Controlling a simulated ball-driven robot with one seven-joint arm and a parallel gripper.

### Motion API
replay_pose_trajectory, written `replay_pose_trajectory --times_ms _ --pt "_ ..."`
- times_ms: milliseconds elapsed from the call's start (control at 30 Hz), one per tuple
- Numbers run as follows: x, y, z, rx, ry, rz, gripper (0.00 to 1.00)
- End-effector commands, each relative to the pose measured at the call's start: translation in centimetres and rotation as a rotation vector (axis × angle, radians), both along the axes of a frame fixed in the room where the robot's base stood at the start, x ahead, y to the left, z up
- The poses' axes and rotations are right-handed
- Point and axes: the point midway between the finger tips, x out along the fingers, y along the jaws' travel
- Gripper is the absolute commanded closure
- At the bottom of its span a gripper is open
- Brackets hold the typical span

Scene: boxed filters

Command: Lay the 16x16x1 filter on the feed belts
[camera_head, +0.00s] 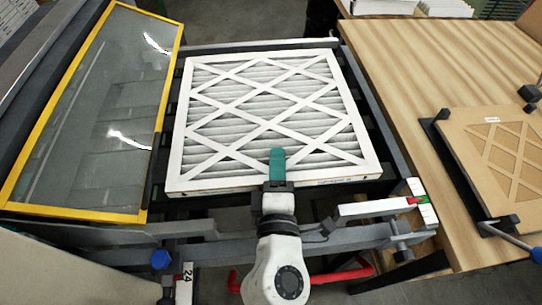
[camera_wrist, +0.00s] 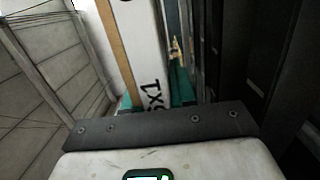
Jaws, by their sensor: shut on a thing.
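The white-framed pleated filter (camera_head: 270,120) with a diamond lattice lies flat over the feed belts (camera_head: 365,115), whose dark strips show at its right side. My gripper (camera_head: 277,165) is at the filter's near edge, with a teal finger over the top of the frame. In the wrist view my gripper (camera_wrist: 155,103) has its teal fingertips on both sides of the filter's edge (camera_wrist: 143,50), where part of a printed size shows. The gripper is shut on the filter. Whether the filter's underside touches the belts is hidden.
A yellow-framed glass panel (camera_head: 95,110) stands left of the belts. A wooden table (camera_head: 430,65) is at the right, with a brown lattice-faced piece (camera_head: 495,150) in a dark holder. A grey rail with a red-tipped white piece (camera_head: 375,207) runs along the near side.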

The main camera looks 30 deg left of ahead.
Motion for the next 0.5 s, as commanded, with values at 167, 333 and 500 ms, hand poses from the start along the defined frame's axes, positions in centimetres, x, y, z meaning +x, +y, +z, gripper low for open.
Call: replay_pose_trajectory --times_ms 167,333,500 --pt "0.0 0.0 -3.9 -0.003 0.002 0.001 1.0" --pt "0.0 0.0 -5.2 -0.001 0.0 0.001 1.0" --pt "0.0 0.0 -7.6 -0.003 0.002 0.002 1.0"
